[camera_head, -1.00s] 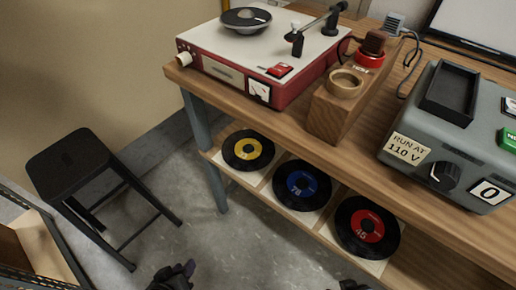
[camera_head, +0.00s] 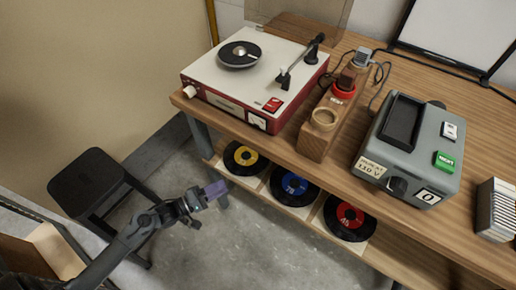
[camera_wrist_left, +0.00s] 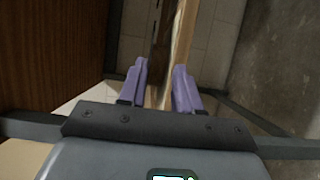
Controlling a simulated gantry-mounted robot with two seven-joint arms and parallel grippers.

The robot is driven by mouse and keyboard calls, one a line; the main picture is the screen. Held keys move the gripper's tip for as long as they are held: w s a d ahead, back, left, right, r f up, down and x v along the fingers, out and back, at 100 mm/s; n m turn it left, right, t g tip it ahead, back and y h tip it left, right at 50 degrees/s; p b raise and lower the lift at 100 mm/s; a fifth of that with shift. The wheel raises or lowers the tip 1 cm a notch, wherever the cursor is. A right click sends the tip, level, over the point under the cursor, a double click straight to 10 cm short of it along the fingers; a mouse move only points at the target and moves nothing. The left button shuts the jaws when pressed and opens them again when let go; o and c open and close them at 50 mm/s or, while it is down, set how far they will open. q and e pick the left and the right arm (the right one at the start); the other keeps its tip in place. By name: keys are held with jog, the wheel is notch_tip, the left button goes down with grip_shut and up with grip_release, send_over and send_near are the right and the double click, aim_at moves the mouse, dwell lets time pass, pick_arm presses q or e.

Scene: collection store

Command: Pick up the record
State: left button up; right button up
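Three black records lie in a row on the shelf under the table: one with a yellow label (camera_head: 245,157), one with a blue label marked 78 (camera_head: 294,186) and one with a red label marked 45 (camera_head: 350,217). My left gripper (camera_head: 216,189) is over the floor, left of and slightly below the yellow-label record in the picture, apart from it. In the left wrist view its purple fingers (camera_wrist_left: 160,84) stand apart with nothing held between them. No record can be made out in that view. My right gripper is not in view.
The wooden table (camera_head: 465,235) carries a red and white turntable (camera_head: 225,78), a wooden block (camera_head: 315,143) with a ring, and a grey control box (camera_head: 412,165). A black stool (camera_head: 86,180) stands at left. The shelf's front edge borders open floor (camera_head: 260,245).

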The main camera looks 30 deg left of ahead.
aim_at(247, 173)
pick_arm(q)
jog(key=b+x, duration=0.1)
jog(key=x, duration=0.2)
jog(key=r+b+x, duration=0.1)
jog(key=x, duration=0.2)
jog(key=shift+w+r, duration=0.15)
jog(key=shift+r, duration=0.05)
jog(key=shift+w+d+f+b, duration=0.15)
jog(key=shift+w+d+b, duration=0.25)
jog(key=shift+b, duration=0.1)
jog(key=b+x, duration=0.2)
jog(key=x, duration=0.1)
jog(key=shift+w+d+b, duration=0.15)
jog(key=shift+w+b, duration=0.15)
jog(key=shift+b, duration=0.05)
jog(key=shift+w+d, duration=0.2)
jog(key=shift+w, duration=0.1)
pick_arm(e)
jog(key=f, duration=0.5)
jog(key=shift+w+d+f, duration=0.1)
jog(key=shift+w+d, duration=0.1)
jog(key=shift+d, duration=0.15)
pick_arm(q)
jog(key=shift+s, duration=0.1)
